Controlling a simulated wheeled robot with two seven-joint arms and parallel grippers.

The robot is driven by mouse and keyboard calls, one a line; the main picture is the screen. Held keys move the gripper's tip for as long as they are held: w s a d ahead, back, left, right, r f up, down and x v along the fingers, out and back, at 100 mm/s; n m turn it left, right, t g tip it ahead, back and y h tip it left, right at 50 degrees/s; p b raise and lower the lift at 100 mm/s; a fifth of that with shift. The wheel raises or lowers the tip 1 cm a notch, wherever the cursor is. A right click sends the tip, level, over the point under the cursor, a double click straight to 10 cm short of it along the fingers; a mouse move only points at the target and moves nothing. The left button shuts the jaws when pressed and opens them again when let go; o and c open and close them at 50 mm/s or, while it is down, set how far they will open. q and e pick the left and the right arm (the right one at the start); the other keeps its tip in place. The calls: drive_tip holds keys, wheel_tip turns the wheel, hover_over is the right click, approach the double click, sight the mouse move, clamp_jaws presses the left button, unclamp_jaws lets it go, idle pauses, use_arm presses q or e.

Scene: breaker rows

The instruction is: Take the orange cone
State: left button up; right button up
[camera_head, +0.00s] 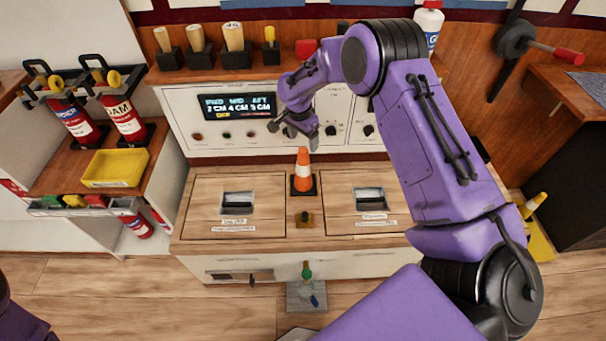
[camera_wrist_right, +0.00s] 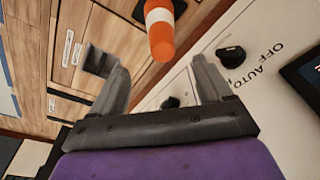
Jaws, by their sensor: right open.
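An orange cone (camera_head: 303,171) with a white band stands upright on a black square base on the wooden counter, between two hatches. My right gripper (camera_head: 300,138) is above the cone, near the control panel, with its jaws apart and nothing between them. In the right wrist view the cone (camera_wrist_right: 160,28) shows at the top centre, beyond the open fingers (camera_wrist_right: 165,85), not touching them. Its top end points down toward the gripper. My left gripper does not show in either view.
A control panel with a lit display (camera_head: 238,107) and knobs stands behind the counter (camera_head: 270,222). A small dark knob (camera_head: 304,219) is in front of the cone. A yellow tray (camera_head: 115,167) and fire extinguishers (camera_head: 124,118) are at the left. Wooden-handled tools (camera_head: 197,40) stand above the panel.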

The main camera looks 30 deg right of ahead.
sight(304, 157)
drive_tip(key=f, duration=1)
drive_tip(key=shift+w+d+f, duration=0.1)
drive_tip(key=shift+w+d, duration=0.3)
drive_tip(key=shift+c, duration=0.5)
clamp_jaws()
